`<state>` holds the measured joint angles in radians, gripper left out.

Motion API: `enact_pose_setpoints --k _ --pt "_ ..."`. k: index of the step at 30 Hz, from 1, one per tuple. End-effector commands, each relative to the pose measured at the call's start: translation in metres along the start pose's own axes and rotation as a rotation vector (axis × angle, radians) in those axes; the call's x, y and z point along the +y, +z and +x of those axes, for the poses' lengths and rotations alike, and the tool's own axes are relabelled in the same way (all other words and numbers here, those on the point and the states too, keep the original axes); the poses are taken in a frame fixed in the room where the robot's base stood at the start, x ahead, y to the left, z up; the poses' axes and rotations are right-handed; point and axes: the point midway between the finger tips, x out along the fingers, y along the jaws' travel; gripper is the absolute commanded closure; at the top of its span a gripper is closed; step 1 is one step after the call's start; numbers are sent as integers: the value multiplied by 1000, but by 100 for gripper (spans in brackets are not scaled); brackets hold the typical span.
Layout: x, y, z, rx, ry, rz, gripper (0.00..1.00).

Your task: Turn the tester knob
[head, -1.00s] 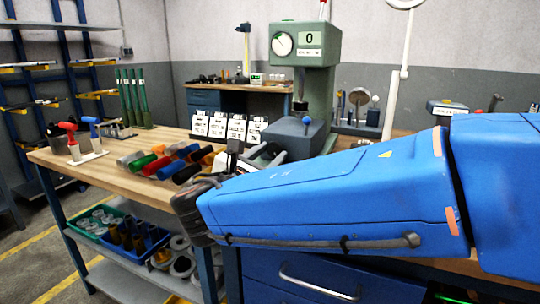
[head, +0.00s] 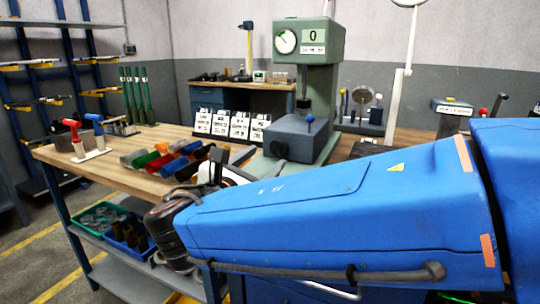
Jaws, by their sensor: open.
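The green hardness tester (head: 309,70) stands on the bench at the centre, with a round dial and a display reading 0. A small lever with a blue ball (head: 309,119) stands on top of that block. My gripper (head: 222,171) is open and empty, left of and below the knob, apart from it. My blue forearm and dark wrist hide much of it and the bench in front of the tester.
Several coloured-handled tools (head: 165,159) lie on the bench to the left. White cards (head: 232,124) stand behind them. A red and blue handled stand (head: 84,139) is at the far left. A white lamp post (head: 397,100) rises right of the tester.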

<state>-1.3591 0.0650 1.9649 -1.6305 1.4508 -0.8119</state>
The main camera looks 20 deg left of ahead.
Motion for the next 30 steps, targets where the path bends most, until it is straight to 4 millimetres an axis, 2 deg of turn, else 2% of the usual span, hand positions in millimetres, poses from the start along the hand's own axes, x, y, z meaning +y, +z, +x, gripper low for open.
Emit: enact_pose_setpoints --k 1,9,18,24,30 --pt "1 0 -10 1 3 0 49" --pt "1 0 -58 2 3 1 49" --pt "0 0 -102 1 1 1 49" --pt "0 0 -116 0 0 1 49" --pt "0 0 -119 0 -1 1 49"
